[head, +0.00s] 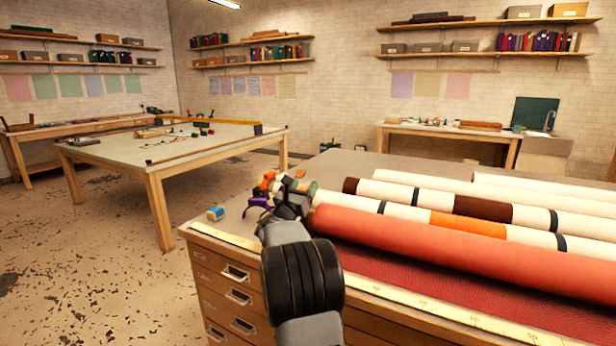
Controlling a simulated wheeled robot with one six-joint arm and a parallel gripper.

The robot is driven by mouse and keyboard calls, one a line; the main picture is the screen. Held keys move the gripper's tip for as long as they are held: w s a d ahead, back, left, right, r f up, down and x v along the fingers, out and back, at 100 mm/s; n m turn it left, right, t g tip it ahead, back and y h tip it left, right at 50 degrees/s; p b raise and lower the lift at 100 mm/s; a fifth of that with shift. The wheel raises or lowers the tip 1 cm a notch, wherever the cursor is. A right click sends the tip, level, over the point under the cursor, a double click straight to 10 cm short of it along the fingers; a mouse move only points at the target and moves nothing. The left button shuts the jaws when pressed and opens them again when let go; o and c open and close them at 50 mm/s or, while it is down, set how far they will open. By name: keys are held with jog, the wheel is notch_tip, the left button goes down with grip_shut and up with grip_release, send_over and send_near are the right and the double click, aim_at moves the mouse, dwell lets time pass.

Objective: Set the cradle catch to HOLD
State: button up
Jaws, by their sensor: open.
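My gripper (282,186) is open at the far end of my arm, above the left end of the cabinet top, small and partly hidden by my wrist. Small orange, purple and green parts crowd around it. I cannot tell which of them is the cradle catch, and no HOLD mark is readable. A large red roll (430,250) lies along the cabinet, its left end just right of my gripper. Whether my gripper touches anything is unclear.
The wooden drawer cabinet (222,262) has a pale ruler strip along its front edge. White rolls (395,212) with dark and orange bands lie behind the red one. A small blue-and-white block (215,213) sits at the left corner. A worktable (190,140) stands beyond open floor.

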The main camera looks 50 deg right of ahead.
jog(key=s+a+r, duration=0.8)
jog(key=s+r, duration=0.1)
jog(key=s, duration=0.1)
jog(key=shift+s+a+r, duration=0.2)
jog(key=shift+s+a, duration=0.1)
jog(key=shift+s, duration=0.1)
